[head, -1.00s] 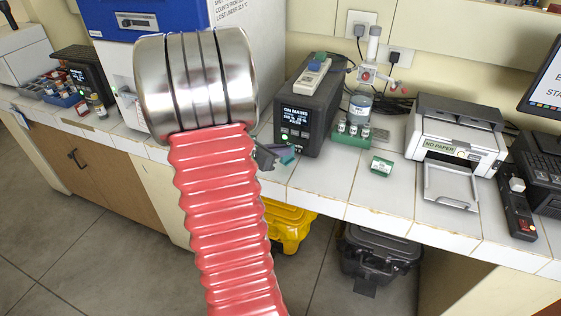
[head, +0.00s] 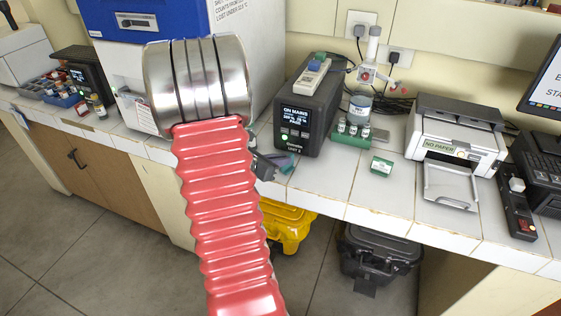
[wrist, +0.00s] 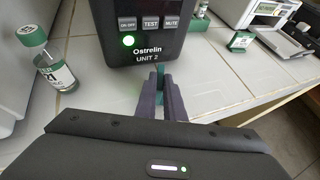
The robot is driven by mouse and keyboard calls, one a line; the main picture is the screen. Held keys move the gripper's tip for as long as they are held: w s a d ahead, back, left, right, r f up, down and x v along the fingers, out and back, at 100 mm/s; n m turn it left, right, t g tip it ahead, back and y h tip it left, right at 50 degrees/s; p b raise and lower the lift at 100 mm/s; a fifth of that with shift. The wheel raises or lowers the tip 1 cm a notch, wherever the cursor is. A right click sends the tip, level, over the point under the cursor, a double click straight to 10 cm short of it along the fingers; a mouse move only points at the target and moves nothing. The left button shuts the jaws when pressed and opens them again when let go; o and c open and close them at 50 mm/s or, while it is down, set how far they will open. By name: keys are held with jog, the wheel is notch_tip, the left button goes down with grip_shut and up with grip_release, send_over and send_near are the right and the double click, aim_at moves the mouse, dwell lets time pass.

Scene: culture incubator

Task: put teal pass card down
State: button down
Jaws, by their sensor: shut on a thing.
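My gripper (wrist: 160,98) is shut on the teal pass card (wrist: 161,76), which shows as a thin teal strip between the dark fingers in the wrist view. In the head view my gripper (head: 266,166) is low over the tiled counter (head: 325,180), at its front edge, and the teal card (head: 286,162) sticks out to its right. The card is in front of the dark power unit (head: 308,115). I cannot tell whether the card touches the counter. My arm hides part of the counter to the left.
A small green carton (head: 381,166) lies to the right, before the printer (head: 455,150). A green rack of vials (head: 352,133) stands behind it. A glass vial (wrist: 52,68) stands left of my gripper. Bare tiles lie between power unit and carton.

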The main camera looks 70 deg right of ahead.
jog(key=c, duration=1.9)
grip_release()
jog(key=shift+o, duration=0.2)
jog(key=v, duration=1.2)
jog(key=shift+r, duration=0.1)
jog(key=w+a+r+m+t+y, duration=0.3)
jog(key=a+m, duration=0.1)
jog(key=a, duration=1.1)
jog(key=w+a+r+m+t+y, duration=0.4)
jog(key=a, duration=1.1)
jog(key=w+a+r+m+t+y, duration=0.3)
jog(key=a+r+m+t+y, duration=0.1)
jog(key=a, duration=1.1)
jog(key=shift+w+a, duration=0.35)
jog(key=shift+w, duration=0.05)
